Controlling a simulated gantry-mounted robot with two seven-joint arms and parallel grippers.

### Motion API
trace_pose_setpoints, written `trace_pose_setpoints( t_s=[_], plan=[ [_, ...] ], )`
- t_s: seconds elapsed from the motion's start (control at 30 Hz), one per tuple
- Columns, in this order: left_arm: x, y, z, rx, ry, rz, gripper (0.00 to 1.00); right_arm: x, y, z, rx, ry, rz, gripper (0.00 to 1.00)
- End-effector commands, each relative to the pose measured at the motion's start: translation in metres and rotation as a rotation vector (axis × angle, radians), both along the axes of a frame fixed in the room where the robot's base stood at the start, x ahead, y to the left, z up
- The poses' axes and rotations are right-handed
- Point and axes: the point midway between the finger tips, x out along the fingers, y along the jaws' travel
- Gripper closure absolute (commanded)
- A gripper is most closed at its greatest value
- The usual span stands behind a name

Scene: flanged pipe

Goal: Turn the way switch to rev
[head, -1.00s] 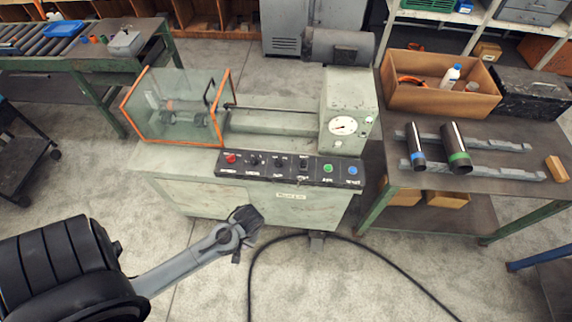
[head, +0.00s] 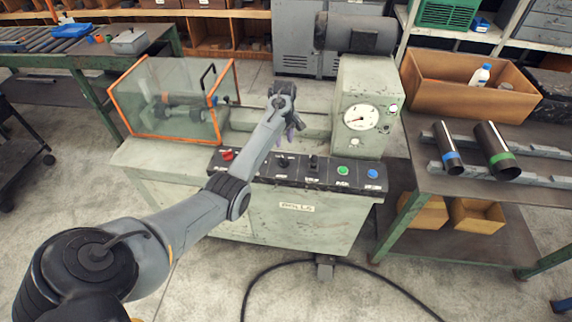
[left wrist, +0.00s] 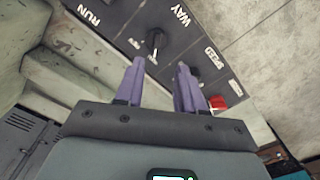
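The black way switch (head: 283,161) is on the machine's dark control panel, right of the arm. In the left wrist view a black knob (left wrist: 155,42) stands next to the WAY label, just beyond my fingertips. Its exact pointer setting is too small to read. My left gripper (head: 293,124) is above the rear of the panel, pointing down. Its two purple fingers (left wrist: 157,72) are apart with nothing between them, and the knob lies ahead of the gap, apart from them. My right gripper is not in view.
A red switch (head: 228,155) is at the panel's left, a run switch (head: 314,161), green button (head: 343,170) and blue button (head: 372,174) at its right. The orange-framed clear guard (head: 175,100) and the gauge (head: 361,117) stand behind. My arm hides part of the panel.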

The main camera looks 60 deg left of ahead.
Motion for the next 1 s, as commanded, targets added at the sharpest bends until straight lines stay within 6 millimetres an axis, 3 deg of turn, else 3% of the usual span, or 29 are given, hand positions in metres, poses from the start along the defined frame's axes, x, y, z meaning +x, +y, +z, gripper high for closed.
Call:
trace_pose_setpoints(
  t_s=[0.17, 0.7, 1.0],
  plan=[
    [0.004, -0.001, -0.011, -0.002, -0.012, -0.002, 0.62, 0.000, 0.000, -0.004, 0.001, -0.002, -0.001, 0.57],
    [0.004, -0.002, -0.091, -0.001, -0.010, -0.003, 0.62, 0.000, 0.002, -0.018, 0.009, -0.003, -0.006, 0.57],
    [0.004, -0.001, -0.103, 0.000, -0.011, -0.003, 0.62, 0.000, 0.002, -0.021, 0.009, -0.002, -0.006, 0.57]
  ],
)
